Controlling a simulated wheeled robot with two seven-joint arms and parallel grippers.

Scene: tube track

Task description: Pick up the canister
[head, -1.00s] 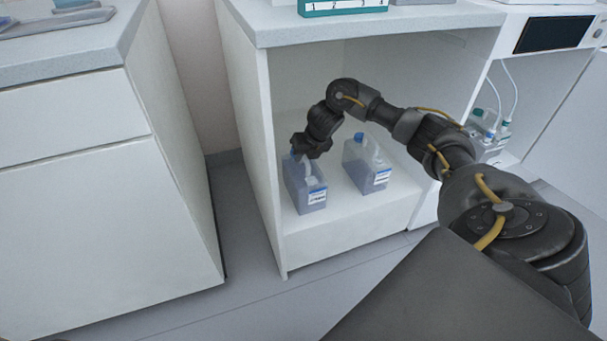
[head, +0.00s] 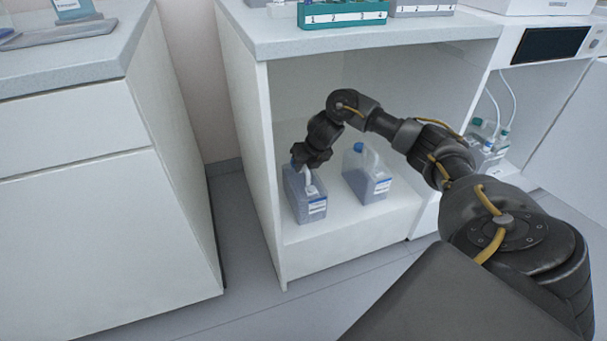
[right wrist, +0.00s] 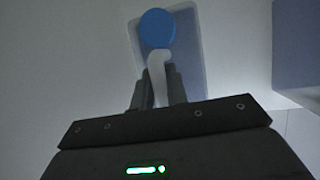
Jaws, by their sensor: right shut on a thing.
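The canister (head: 304,206) is a translucent box with bluish liquid, a white label and a pale top handle. It stands at the left of the open cabinet bay, apparently on its floor. My right gripper (head: 305,170) reaches down onto its top and is shut on the handle. In the right wrist view the pale handle (right wrist: 158,78) lies between the two dark fingers, with the round blue cap (right wrist: 157,28) just beyond. The gripper hides part of the canister's top in the head view. My left gripper is not in view.
A second, similar canister (head: 368,184) stands close to the right. The cabinet's left side wall (head: 262,170) is near on the left, and the countertop (head: 370,35) lies overhead. Bottles with tubes (head: 488,148) stand in the bay further right. Floor is clear in front.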

